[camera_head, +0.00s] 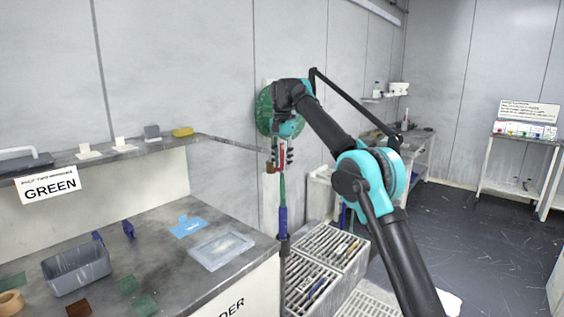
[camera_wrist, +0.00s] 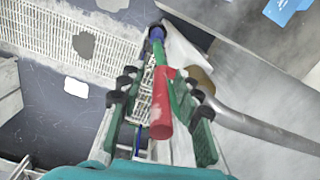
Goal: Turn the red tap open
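The red tap handle (camera_wrist: 162,108) shows large in the wrist view, pointing towards the camera. It is a red bar between the two fingers of my gripper (camera_wrist: 158,84). The fingers are spread, with a clear gap on the left of the handle. The right finger is close to it, and I cannot tell whether they touch. In the head view the red tap (camera_head: 281,155) is partly hidden below my gripper (camera_head: 286,150), under a round green reel (camera_head: 264,112) on the wall. A green and blue hose (camera_head: 283,218) hangs below the tap.
A grey pipe (camera_wrist: 262,130) runs to the right of the tap in the wrist view. A worktop (camera_head: 185,272) with a grey bin (camera_head: 77,272) and a tray (camera_head: 221,249) stands at the left. Slatted grates (camera_head: 328,245) lie below the tap. Open dark floor (camera_head: 470,225) is at the right.

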